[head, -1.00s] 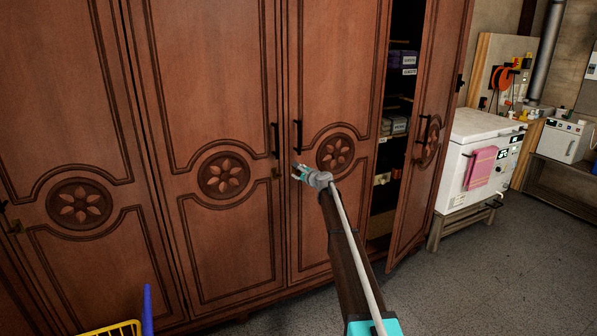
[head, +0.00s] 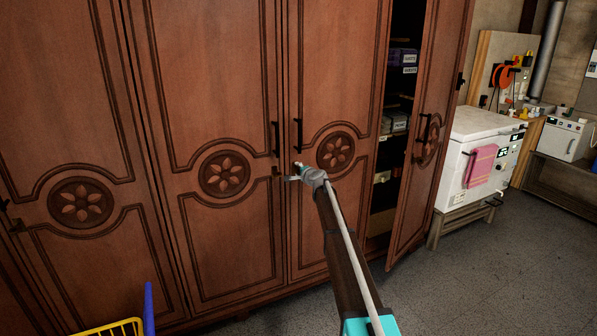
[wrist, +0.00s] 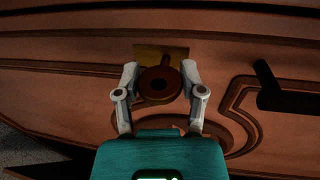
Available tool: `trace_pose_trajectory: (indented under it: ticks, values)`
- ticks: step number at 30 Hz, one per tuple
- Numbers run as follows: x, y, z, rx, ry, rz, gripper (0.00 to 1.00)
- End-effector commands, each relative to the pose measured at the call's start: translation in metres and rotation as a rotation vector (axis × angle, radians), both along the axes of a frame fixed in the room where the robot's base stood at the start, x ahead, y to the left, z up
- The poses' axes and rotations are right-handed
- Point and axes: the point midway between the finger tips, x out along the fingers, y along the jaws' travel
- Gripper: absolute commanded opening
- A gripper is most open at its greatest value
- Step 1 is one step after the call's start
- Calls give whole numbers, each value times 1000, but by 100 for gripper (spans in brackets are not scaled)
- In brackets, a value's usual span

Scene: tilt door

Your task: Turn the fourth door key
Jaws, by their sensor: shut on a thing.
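A round brown key head (wrist: 159,86) sits in front of a brass lock plate (wrist: 160,54) in the wrist view. My gripper (wrist: 160,84) has one finger on each side of the key head and is shut on it. In the head view my gripper (head: 289,178) is at the seam between two closed wooden doors, below their dark handles. The brass plate (head: 276,171) shows just left of it. The key itself is too small or hidden to make out in the head view. The closed door (head: 335,215) to the right of the seam is partly covered by my arm.
The rightmost wardrobe door (head: 415,200) stands open, with shelves of boxes (head: 403,57) inside. A black handle (wrist: 275,86) juts out right of my gripper in the wrist view. A yellow basket (head: 112,328) is at lower left. Grey floor (head: 500,265) is clear at right.

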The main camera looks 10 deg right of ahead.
Motion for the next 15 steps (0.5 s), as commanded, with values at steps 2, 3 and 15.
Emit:
trace_pose_trajectory:
  ticks: [2, 3, 15]
  values:
    - [2, 0, 0, -9, -4, -1, 5]
    - [2, 0, 0, -12, -5, -2, 5]
    - [2, 1, 0, -12, -5, -1, 63]
